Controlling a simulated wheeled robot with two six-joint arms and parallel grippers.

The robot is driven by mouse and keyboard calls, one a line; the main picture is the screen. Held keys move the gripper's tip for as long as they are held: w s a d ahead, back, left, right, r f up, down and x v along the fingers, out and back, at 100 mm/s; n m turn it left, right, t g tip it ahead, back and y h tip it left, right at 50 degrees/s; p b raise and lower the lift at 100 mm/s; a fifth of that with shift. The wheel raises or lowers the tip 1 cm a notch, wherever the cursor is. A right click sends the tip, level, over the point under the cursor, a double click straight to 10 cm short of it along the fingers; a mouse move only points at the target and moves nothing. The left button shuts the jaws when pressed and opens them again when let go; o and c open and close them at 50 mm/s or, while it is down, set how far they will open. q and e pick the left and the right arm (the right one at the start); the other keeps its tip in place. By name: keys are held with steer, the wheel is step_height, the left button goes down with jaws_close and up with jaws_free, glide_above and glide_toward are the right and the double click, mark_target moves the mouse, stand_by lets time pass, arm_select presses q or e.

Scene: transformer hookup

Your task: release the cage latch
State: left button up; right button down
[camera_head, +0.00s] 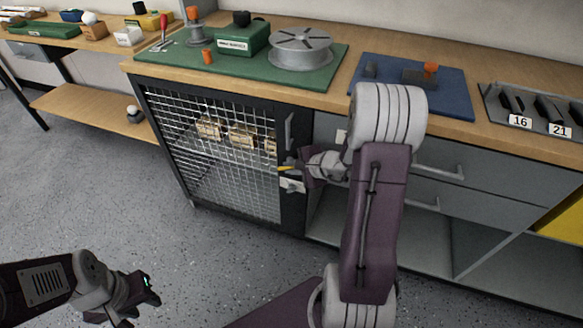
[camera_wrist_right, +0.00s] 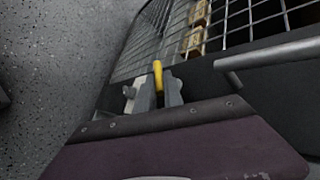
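The cage door (camera_head: 215,150) is a wire mesh panel in a dark frame under the bench, and it looks closed. The latch has a yellow handle (camera_head: 286,168) at the right side of the door, with a pale latch plate (camera_head: 292,185) just below. My right gripper (camera_head: 294,168) is at the handle. In the right wrist view the yellow handle (camera_wrist_right: 157,75) stands between its two fingers (camera_wrist_right: 159,88), with no clear gap on either side. My left gripper (camera_head: 147,290) is low at the left over the floor, away from the cage; its finger opening is unclear.
A door pull bar (camera_head: 289,131) is just above the latch, and it shows close by in the right wrist view (camera_wrist_right: 268,54). Brass-coloured parts (camera_head: 241,136) sit inside the cage. Drawers (camera_head: 440,165) are to the right. The floor (camera_head: 120,215) before the cage is clear.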

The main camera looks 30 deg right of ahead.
steer(key=shift+f+b, duration=0.15)
steer(key=shift+b, duration=0.15)
steer(key=t+y+b, duration=0.1)
steer(key=t+b, duration=0.1)
steer(key=b, duration=0.4)
steer(key=f+m+t+y+b, duration=0.1)
steer(key=t+b, duration=0.1)
steer(key=b, duration=0.4)
steer(key=shift+s+d+f+y, duration=0.1)
steer(key=shift+y, duration=0.2)
steer(key=shift+r+t+b, duration=0.25)
steer(key=shift+t+b, duration=0.15)
steer(key=shift+b, duration=0.6)
steer(key=c, duration=1.7)
jaws_free()
steer(key=shift+c, duration=0.2)
steer(key=shift+r, duration=0.1)
